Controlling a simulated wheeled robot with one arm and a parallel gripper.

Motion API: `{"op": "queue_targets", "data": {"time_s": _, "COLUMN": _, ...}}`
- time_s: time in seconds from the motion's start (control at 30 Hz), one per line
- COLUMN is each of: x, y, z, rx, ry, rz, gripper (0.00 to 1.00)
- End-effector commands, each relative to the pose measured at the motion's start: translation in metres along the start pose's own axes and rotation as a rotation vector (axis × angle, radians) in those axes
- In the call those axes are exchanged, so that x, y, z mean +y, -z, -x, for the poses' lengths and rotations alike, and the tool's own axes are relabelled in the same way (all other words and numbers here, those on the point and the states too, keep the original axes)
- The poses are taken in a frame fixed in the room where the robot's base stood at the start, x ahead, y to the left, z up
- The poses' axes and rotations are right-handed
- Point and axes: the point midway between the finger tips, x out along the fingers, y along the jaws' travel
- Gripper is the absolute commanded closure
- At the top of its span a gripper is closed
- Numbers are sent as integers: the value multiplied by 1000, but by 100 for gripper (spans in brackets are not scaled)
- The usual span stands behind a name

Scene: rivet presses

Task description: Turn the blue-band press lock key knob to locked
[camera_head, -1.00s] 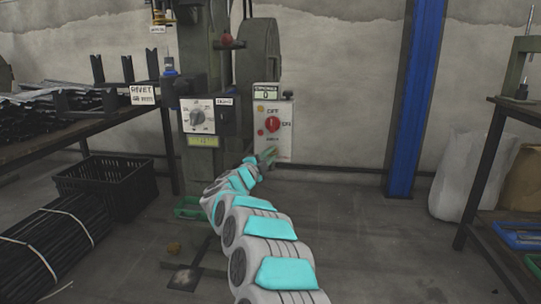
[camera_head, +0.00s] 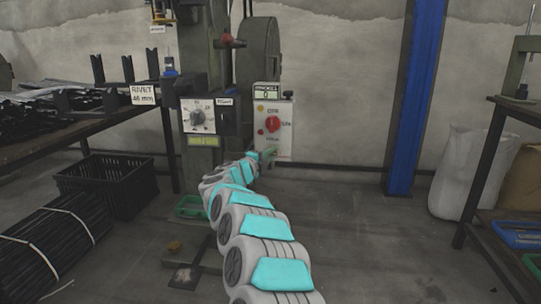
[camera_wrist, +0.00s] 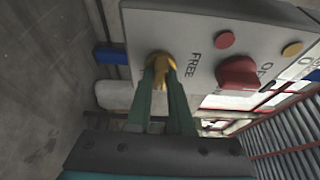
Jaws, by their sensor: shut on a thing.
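A small yellow key knob (camera_wrist: 159,59) stands out from the grey face of a control box in the wrist view, beside the printed word FREE. The green fingers of my gripper (camera_wrist: 161,77) are shut on it from both sides and hide part of it. In the head view my gripper (camera_head: 268,155) is at the lower left of the control box (camera_head: 284,145); the key knob is too small to tell there. The box is mounted on the green press (camera_head: 258,60). I cannot make out a blue band on it.
The box carries a red rotary knob (camera_head: 273,124), also close to my fingers in the wrist view (camera_wrist: 238,73). A dial box (camera_head: 198,116) is to its left. A black crate (camera_head: 105,180) and bundled rods (camera_head: 50,235) lie left. Floor to the right is clear up to a blue column (camera_head: 413,100).

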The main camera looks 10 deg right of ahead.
Motion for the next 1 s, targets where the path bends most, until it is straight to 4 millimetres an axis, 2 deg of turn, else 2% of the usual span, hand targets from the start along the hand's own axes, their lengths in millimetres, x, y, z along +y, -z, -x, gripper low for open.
{"op": "queue_targets", "data": {"time_s": 0.1, "x": 1, "y": 1, "z": 0, "rx": 2, "ry": -2, "rz": -1, "gripper": 100}}
{"op": "queue_targets", "data": {"time_s": 0.13, "x": 1, "y": 1, "z": 0, "rx": 2, "ry": -2, "rz": -1, "gripper": 79}}
{"op": "queue_targets", "data": {"time_s": 0.4, "x": 1, "y": 1, "z": 0, "rx": 1, "ry": -1, "rz": 0, "gripper": 50}}
{"op": "queue_targets", "data": {"time_s": 0.73, "x": 1, "y": 0, "z": 4, "rx": -1, "ry": -2, "rz": 1, "gripper": 50}}
{"op": "queue_targets", "data": {"time_s": 1.0, "x": 0, "y": -1, "z": 35, "rx": -3, "ry": -3, "rz": 1, "gripper": 50}}
